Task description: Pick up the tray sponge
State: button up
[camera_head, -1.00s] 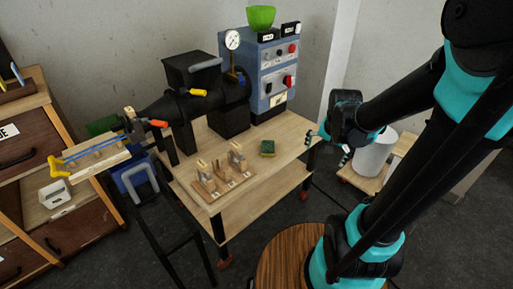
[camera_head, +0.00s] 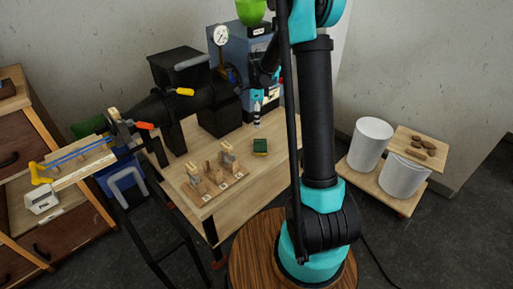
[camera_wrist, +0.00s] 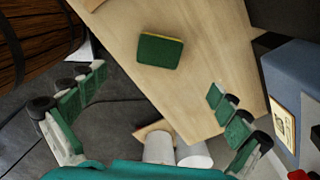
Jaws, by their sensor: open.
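The sponge (camera_head: 260,146) is a small green block with a yellow layer. It lies flat on the wooden table, right of the wooden rack. In the wrist view the sponge (camera_wrist: 160,50) lies on the bare tabletop, ahead of the fingers and between their lines. My gripper (camera_head: 257,119) hangs just above and behind the sponge in the head view, pointing down. In the wrist view my gripper (camera_wrist: 160,95) is open and empty, its green-padded fingers spread wide apart. No finger touches the sponge.
A wooden rack (camera_head: 213,181) with upright pegs stands left of the sponge. The black machine (camera_head: 182,95) and blue control box (camera_head: 240,70) stand behind. White bins (camera_head: 372,140) stand on a low platform at right. The tabletop around the sponge is clear.

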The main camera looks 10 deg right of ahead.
send_over(258, 145)
notch_tip(258, 145, down, 11)
jog(key=shift+w+a+r, duration=0.1)
jog(key=shift+a, duration=0.05)
jog(key=shift+d+f, duration=0.2)
jog(key=shift+f, duration=2.5)
jog(key=shift+c, duration=0.6)
jog(key=c, duration=0.6)
jog(key=shift+r, duration=0.2)
notch_tip(258, 145, up, 20)
jog(key=shift+f, duration=0.15)
jog(key=shift+o, duration=0.4)
